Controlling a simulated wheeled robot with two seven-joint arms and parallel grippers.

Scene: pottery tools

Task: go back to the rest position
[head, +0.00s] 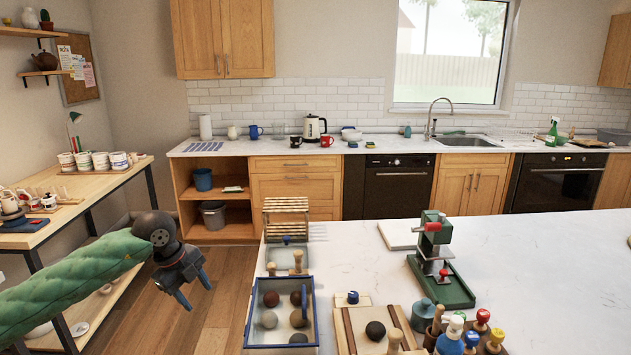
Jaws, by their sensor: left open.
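My left gripper (197,290) is at the left of the head view, at the end of a green padded arm that comes in from the left edge. Its two blue fingers are apart and point down, with nothing between them. It hangs over the wooden floor, left of the white island top and apart from it. My right gripper is not in the head view.
The white island (560,270) bears a blue-rimmed tray (250,318) with several balls, a green press (458,290), a wooden board (345,335) and several stamps. A wooden shelf table (60,215) stands left. Open floor (140,320) lies between.

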